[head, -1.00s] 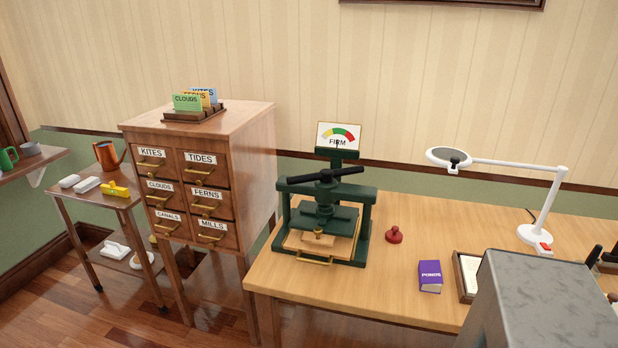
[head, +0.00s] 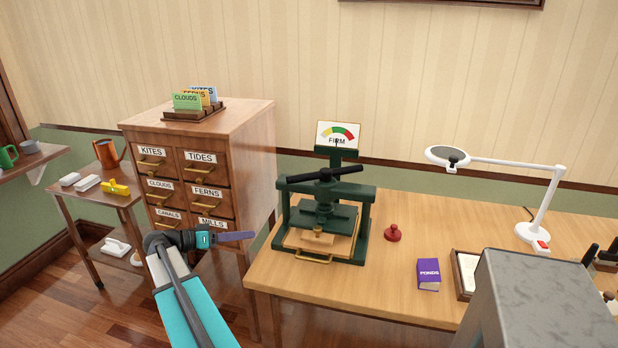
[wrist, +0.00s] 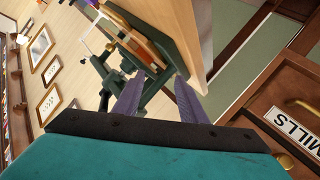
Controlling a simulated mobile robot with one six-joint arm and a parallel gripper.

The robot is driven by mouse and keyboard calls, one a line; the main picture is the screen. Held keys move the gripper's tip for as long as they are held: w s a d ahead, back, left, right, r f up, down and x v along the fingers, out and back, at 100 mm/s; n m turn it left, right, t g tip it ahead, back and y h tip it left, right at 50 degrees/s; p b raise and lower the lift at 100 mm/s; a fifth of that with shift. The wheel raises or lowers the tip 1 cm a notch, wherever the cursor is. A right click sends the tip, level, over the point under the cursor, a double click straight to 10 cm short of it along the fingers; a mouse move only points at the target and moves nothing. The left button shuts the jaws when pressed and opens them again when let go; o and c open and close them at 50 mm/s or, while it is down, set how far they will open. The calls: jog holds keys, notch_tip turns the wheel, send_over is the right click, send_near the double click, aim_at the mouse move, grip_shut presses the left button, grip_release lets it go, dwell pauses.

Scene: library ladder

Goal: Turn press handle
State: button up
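The dark green press (head: 366,225) stands upright on the wooden desk, left of its middle. Its black bar handle (head: 327,174) lies across the top, tilted slightly up to the right. A dial card (head: 339,135) reading FIRM stands behind it, with its needle near the middle. A wooden board with a brass pull sits in the press. My gripper (head: 246,236) is left of the press, in front of the card cabinet, apart from both. In the wrist view the two purple fingers (wrist: 159,82) are spread and empty, with the press (wrist: 152,52) beyond them, turned sideways.
The card cabinet (head: 235,125) stands close behind my gripper. On the desk (head: 400,280) are a red knob-shaped thing (head: 393,233), a purple PONDS box (head: 429,274), a tray and a white magnifier lamp (head: 540,215). A small side table (head: 80,208) stands at left.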

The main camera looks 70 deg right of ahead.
aim_at(320, 174)
jog(key=s+d+r+m+g, duration=0.2)
jog(key=s+d+r+m, duration=0.1)
jog(key=r, duration=0.5)
jog(key=s+d+r+m+g, duration=0.2)
jog(key=s+d+r+m, duration=0.1)
jog(key=r, duration=0.5)
jog(key=shift+s+r+m, duration=0.3)
jog(key=shift+s+m, duration=0.1)
jog(key=shift+s, duration=0.05)
jog(key=shift+p+x, duration=1.75)
jog(key=shift+x, duration=5.1)
jog(key=shift+s+a, duration=0.1)
jog(key=shift+a, duration=0.05)
jog(key=shift+c, duration=0.3)
grip_shut()
